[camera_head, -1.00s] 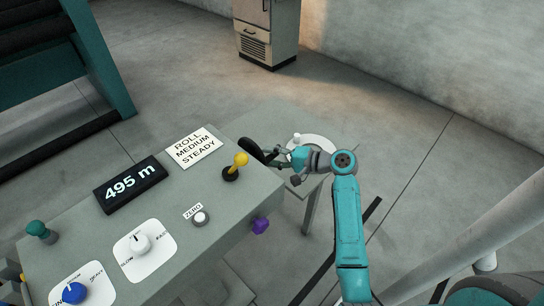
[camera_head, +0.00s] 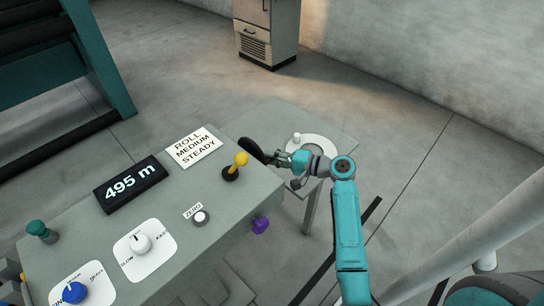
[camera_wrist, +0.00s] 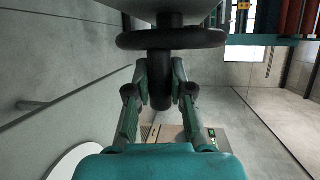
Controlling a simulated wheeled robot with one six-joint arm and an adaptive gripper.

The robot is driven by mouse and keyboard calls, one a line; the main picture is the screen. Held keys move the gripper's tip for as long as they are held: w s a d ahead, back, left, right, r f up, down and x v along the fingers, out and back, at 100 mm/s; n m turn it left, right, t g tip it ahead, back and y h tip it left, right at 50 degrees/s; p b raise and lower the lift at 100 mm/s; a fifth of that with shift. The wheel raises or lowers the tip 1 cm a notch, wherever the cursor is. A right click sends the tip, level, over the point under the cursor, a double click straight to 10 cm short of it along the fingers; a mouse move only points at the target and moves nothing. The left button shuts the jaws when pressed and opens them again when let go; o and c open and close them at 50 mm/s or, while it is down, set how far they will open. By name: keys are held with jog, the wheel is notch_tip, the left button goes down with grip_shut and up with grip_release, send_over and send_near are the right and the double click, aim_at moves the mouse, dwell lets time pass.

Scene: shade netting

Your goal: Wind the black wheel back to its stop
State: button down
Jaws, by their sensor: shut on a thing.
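The black wheel (camera_head: 252,150) sits at the far right end of the grey console, partly hidden behind its edge and my gripper. In the wrist view the wheel (camera_wrist: 198,39) is seen edge-on across the top, with a dark handle (camera_wrist: 159,97) standing out from its rim toward me. My gripper (camera_head: 277,158) reaches the wheel from the right. In the wrist view my gripper's fingers (camera_wrist: 160,88) are on both sides of the handle, shut on it.
The console top carries a yellow-knobbed lever (camera_head: 240,160), a white zero button (camera_head: 200,217), a display (camera_head: 131,184) reading 495 m and a card (camera_head: 193,147). A purple knob (camera_head: 261,226) is on its side.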

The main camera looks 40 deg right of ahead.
jog(key=f+t, duration=0.1)
jog(key=f+n+t+y, duration=0.1)
jog(key=t, duration=0.1)
jog(key=shift+w, duration=0.25)
jog(key=shift+w+f+n+t+y, duration=0.3)
jog(key=shift+f+n+t+y, duration=0.05)
jog(key=shift+n+t+y, duration=0.45)
jog(key=shift+w+f+n+t+y, duration=0.3)
jog(key=shift+f+n+t+y, duration=0.05)
jog(key=shift+n+t+y, duration=0.4)
jog(key=c, duration=1)
grip_release()
jog(key=v, duration=1.2)
jog(key=shift+a+f, duration=0.1)
jog(key=shift+f, duration=0.05)
